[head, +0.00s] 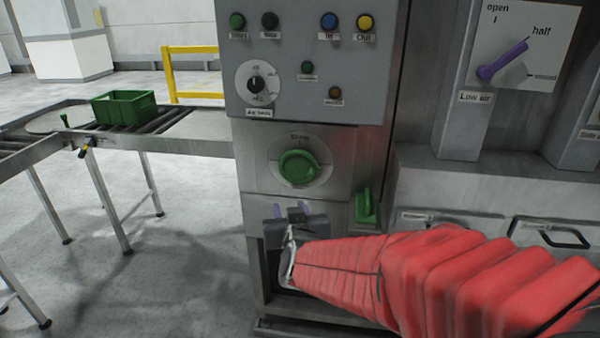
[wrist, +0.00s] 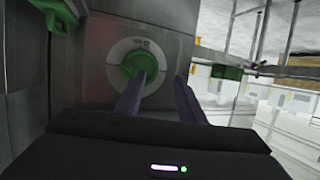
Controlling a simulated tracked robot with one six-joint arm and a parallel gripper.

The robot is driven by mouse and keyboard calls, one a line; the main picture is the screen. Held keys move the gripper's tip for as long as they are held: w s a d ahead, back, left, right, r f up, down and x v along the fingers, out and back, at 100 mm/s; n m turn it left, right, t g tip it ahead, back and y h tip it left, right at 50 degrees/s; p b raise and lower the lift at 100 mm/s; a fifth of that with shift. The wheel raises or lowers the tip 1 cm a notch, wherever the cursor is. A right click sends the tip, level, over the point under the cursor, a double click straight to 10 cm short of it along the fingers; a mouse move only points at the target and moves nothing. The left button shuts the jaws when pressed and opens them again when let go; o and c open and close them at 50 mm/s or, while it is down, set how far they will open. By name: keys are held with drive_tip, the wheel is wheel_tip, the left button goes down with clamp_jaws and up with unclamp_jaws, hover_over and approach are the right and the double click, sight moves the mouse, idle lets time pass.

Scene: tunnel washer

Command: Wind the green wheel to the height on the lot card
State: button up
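A round green wheel (head: 298,167) sits on a pale dial plate on the front of the grey cabinet. The lettering around it is too small to read. In the wrist view the green wheel (wrist: 140,64) shows beyond my fingers, with the left finger overlapping its lower part. My gripper (head: 291,210) is below the wheel in the head view, its two purple fingers apart with nothing seen between them. The fingers (wrist: 158,88) also stand apart in the wrist view. Contact with the wheel cannot be made out. I make out no lot card.
A green handle (head: 367,207) sticks out right of the wheel. Above are a black rotary knob (head: 256,84) and several coloured buttons. A purple lever (head: 502,61) is at upper right. A green crate (head: 124,107) stands on the roller conveyor (head: 190,124) at left.

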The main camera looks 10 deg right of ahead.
drive_tip(key=shift+w+d+f+m+t+h, duration=0.35)
drive_tip(key=shift+w+d+h, duration=0.2)
drive_tip(key=shift+h, duration=0.4)
drive_tip(key=shift+w+d+f+m+t+h, duration=0.1)
drive_tip(key=shift+w+d+f+t+h, duration=0.3)
drive_tip(key=shift+d+h, duration=0.4)
drive_tip(key=shift+w+d+f+m+t+h, duration=0.25)
drive_tip(key=shift+w+d+t+h, duration=0.25)
drive_tip(key=shift+h, duration=0.55)
